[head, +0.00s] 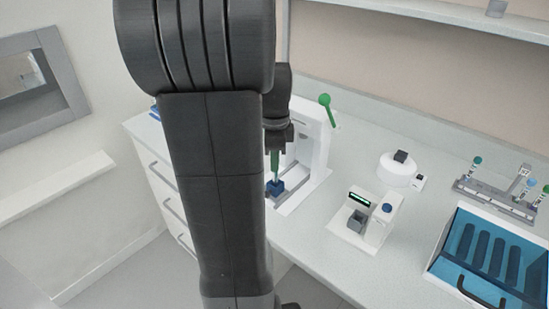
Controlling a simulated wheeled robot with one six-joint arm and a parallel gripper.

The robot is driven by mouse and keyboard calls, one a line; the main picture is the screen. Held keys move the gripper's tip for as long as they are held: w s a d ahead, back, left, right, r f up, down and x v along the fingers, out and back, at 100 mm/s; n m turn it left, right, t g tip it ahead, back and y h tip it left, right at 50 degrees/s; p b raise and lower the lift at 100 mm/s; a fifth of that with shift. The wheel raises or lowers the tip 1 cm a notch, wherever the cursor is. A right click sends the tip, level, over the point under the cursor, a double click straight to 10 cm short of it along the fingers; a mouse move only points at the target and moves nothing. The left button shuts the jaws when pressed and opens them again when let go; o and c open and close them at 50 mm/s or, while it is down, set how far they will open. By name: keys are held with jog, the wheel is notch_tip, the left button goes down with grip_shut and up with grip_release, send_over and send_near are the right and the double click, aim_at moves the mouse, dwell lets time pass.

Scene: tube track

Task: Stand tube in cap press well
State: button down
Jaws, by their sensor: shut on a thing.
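The cap press (312,140) is a white stand with a green ball-ended lever, right of my arm on the counter. A blue block (275,187), which looks like its well, sits on the press base (302,192). My gripper (275,148) points down at the press and is shut on a slim tube (274,166) with a green upper part. The tube looks upright, its lower end at the blue block. I cannot tell whether it is inside the well or just above it. My arm hides the left side of the press and part of the gripper.
A small white device with a display (360,217) stands right of the press. Behind it is a round white device (398,172). A grey rack (493,200) with green- and blue-topped items and a blue slotted box (478,255) are at the right. Counter between is clear.

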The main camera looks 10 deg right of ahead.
jog(key=shift+f, duration=0.15)
jog(key=shift+f, duration=0.45)
jog(key=shift+f+b, duration=0.15)
jog(key=shift+b, duration=0.2)
jog(key=shift+f, duration=0.35)
jog(key=shift+f, duration=0.15)
jog(key=c, duration=1.3)
grip_release()
